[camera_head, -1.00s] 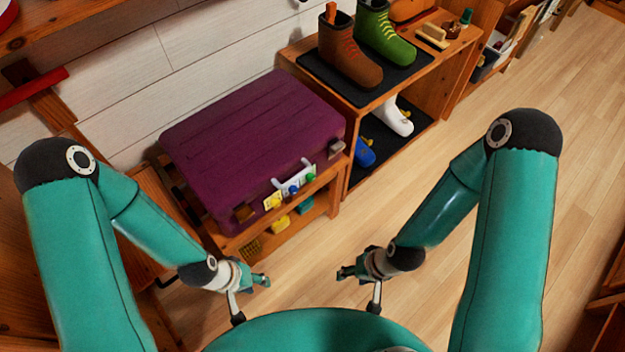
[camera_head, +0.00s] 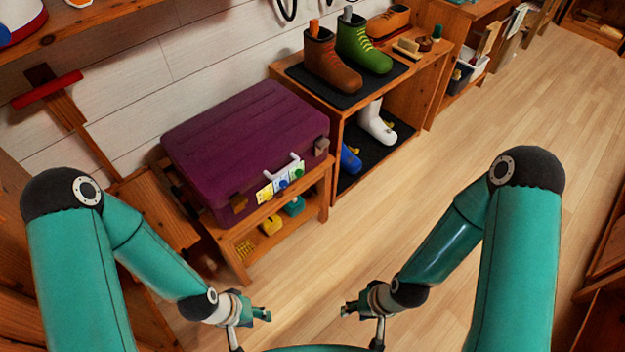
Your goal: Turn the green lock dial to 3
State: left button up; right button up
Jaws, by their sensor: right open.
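A purple suitcase (camera_head: 245,140) lies on a low wooden bench (camera_head: 318,190) left of centre. On its front, by a white handle, is a row of coloured lock plates with dials. The green lock dial (camera_head: 298,172) is at the right end, beside the blue dial (camera_head: 282,183) and the yellow plate (camera_head: 265,195). The dial's number is too small to read. My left gripper (camera_head: 268,314) looks open and empty, in front of and below the suitcase. My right gripper (camera_head: 344,309) is open and empty, further right. Both are well apart from the lock.
A yellow item (camera_head: 271,225) and a teal item (camera_head: 294,206) sit on the bench's lower shelf. A boot shelf (camera_head: 338,120) stands to the right of the suitcase, holding brown, green and white boots. The wooden floor (camera_head: 450,190) to the right is clear.

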aim_at(299, 173)
jog(key=z, duration=0.6)
jog(key=i, duration=0.7)
jog(key=u, duration=1.15)
jog(key=k, duration=0.55)
jog(key=u, duration=0.2)
jog(key=i, duration=0.55)
jog(key=z, duration=0.1)
